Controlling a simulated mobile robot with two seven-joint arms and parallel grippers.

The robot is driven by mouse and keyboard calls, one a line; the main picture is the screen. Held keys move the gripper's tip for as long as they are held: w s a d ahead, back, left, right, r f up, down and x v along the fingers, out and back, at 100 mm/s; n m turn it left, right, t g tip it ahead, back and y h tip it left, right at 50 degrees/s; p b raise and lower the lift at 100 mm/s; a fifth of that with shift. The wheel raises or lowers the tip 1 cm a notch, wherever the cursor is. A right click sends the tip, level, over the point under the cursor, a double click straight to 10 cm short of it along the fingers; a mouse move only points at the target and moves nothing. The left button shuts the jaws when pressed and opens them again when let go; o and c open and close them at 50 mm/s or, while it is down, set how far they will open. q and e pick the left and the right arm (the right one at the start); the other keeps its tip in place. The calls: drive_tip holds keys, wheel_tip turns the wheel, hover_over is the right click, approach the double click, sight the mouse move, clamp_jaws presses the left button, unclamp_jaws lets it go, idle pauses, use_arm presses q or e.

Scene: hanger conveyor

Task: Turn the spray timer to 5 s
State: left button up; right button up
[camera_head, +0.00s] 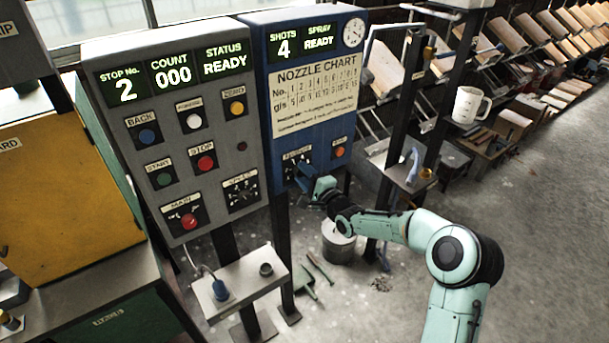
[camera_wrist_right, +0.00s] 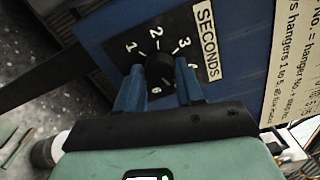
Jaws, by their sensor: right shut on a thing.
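The spray timer is a black dial plate marked SECONDS (camera_wrist_right: 207,38) low on the blue spray panel (camera_head: 262,130); its plate also shows in the head view (camera_head: 297,156). Its round black knob (camera_wrist_right: 159,68) sits in the middle of the numbers. The marks 1, 2, 3 and 6 show; the right finger covers part of the scale near 4 and 5. I cannot read where the knob points. My right gripper (camera_wrist_right: 159,82) is shut on the knob, one blue finger on each side; in the head view it is at the dial (camera_head: 308,178). My left gripper is not in view.
A small button (camera_head: 339,152) sits right of the dial on the same panel. The grey control panel (camera_head: 190,140) stands to the left. A grey bucket (camera_head: 338,247) is on the floor below.

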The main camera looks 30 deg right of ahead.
drive_tip(key=o, duration=1)
drive_tip(key=shift+o, duration=0.2)
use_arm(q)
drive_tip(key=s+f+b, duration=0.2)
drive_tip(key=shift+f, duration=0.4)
use_arm(e)
drive_tip(key=s+d, duration=0.1)
drive_tip(key=s, duration=1.2)
drive_tip(key=shift+s, duration=0.2)
